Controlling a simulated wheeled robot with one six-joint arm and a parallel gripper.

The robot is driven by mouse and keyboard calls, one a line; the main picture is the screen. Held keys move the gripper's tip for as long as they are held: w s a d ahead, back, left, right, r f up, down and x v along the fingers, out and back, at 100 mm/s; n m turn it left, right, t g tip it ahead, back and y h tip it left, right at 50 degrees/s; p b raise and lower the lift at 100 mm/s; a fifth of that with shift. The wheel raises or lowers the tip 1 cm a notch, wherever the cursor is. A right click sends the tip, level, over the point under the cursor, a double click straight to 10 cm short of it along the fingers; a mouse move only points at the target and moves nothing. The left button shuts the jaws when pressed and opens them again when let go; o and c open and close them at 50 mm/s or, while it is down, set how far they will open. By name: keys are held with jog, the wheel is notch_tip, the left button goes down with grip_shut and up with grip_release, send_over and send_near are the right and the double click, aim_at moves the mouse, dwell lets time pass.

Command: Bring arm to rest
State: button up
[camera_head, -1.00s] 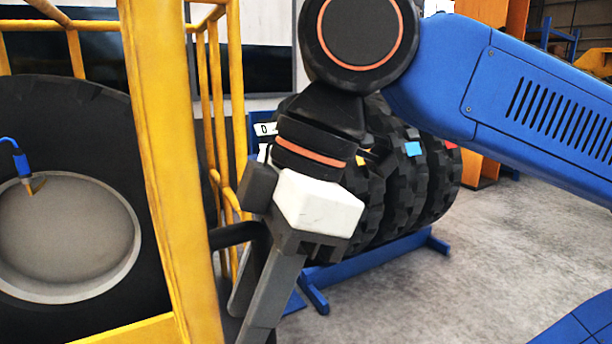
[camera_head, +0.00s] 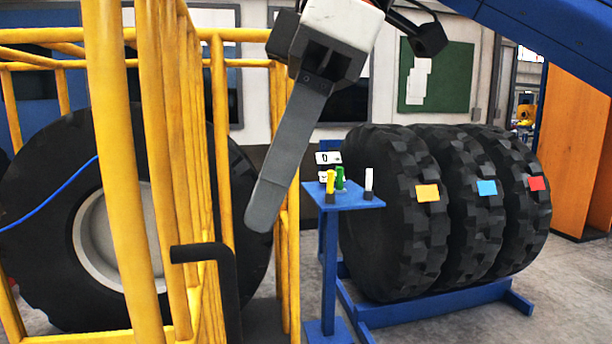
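My gripper (camera_head: 268,208) hangs from the top centre of the head view, its white and grey body at the top edge. One long grey finger shows, pointing down and slightly left. The second finger is not distinguishable, so the opening cannot be judged. No held object shows. The finger appears in front of the yellow cage bars and the large tyre on the left; whether it touches a bar cannot be told. A blue link of my arm (camera_head: 570,45) crosses the upper right corner. The joints between it and the gripper are mostly out of frame.
A yellow cage (camera_head: 105,100) stands at left before a large tyre (camera_head: 40,180) with a blue line. A small blue stand (camera_head: 350,197) holds yellow, green and white markers. Three tyres (camera_head: 390,220) with coloured tags sit on a blue rack (camera_head: 430,308). An orange cabinet (camera_head: 570,150) stands right.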

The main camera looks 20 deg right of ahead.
jog(key=shift+d+r, duration=0.15)
jog(key=shift+r, duration=0.2)
jog(key=w+d+f+m+t, duration=0.1)
jog(key=w+d+f+m, duration=0.15)
jog(key=f, duration=0.35)
jog(key=w+d+f+m+t, duration=0.1)
jog(key=w+f+m, duration=0.1)
jog(key=w+f, duration=0.25)
jog(key=d+f+m+h, duration=0.1)
jog(key=d+f+m, duration=0.2)
jog(key=f, duration=0.7)
jog(key=w+d+f+m+t+h, duration=0.1)
jog(key=d+f+m, duration=0.2)
jog(key=d+f, duration=0.5)
jog(key=d+f+m+h, duration=0.2)
jog(key=d+f+m, duration=0.2)
jog(key=f, duration=0.9)
jog(key=shift+w+d+t, duration=0.25)
jog(key=shift+d+t, duration=0.05)
jog(key=shift+d, duration=0.5)
